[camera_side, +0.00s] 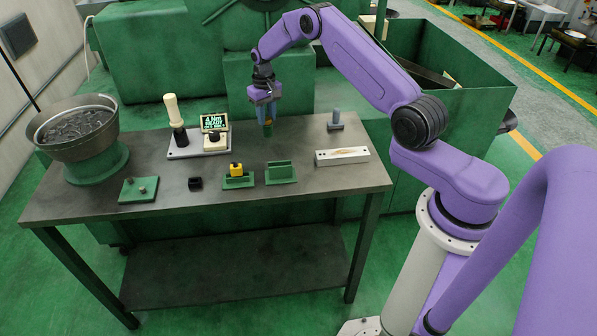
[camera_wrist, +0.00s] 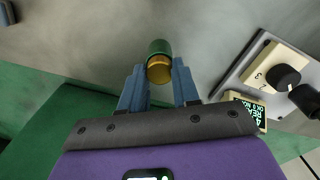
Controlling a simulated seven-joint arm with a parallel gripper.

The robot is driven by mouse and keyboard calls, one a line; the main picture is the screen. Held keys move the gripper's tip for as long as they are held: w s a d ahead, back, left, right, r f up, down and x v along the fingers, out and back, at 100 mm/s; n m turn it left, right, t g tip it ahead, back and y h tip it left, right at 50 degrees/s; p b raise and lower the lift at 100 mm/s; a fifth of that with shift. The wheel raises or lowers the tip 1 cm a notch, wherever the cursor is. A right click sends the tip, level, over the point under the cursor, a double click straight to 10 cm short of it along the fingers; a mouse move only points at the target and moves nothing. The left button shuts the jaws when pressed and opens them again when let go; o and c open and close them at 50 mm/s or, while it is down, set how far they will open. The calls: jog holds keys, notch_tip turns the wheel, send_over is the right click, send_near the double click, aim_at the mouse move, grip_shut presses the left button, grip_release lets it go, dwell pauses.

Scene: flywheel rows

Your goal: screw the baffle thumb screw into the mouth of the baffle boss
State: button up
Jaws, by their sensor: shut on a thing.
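My gripper (camera_side: 264,102) points down over the back middle of the table. In the wrist view its blue fingers (camera_wrist: 159,72) are shut on a small round piece with a brass-coloured near end (camera_wrist: 159,73) and a dark green cylinder (camera_wrist: 160,47) beyond it. The green part also shows below the fingertips in the side view (camera_side: 267,130). I cannot tell whether brass and green are one part, or the thumb screw above the boss. Nor can I tell whether the green end touches the table. The boss's mouth is not visible.
The table (camera_side: 220,202) carries a screen device (camera_side: 214,122) with knobs, a blue-grey peg (camera_side: 336,117), a pale bar (camera_side: 342,156), a green tray (camera_side: 281,174), a yellow part (camera_side: 236,169) in a green holder, a black block (camera_side: 195,183), a green plate (camera_side: 128,194) with posts, and a bowl (camera_side: 52,150).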

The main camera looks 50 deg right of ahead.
jog(key=shift+m, duration=0.3)
jog(key=m, duration=0.4)
jog(key=shift+m, duration=0.3)
jog(key=shift+m, duration=0.4)
jog(key=m, duration=0.4)
jog(key=shift+m, duration=0.3)
jog(key=m, duration=0.5)
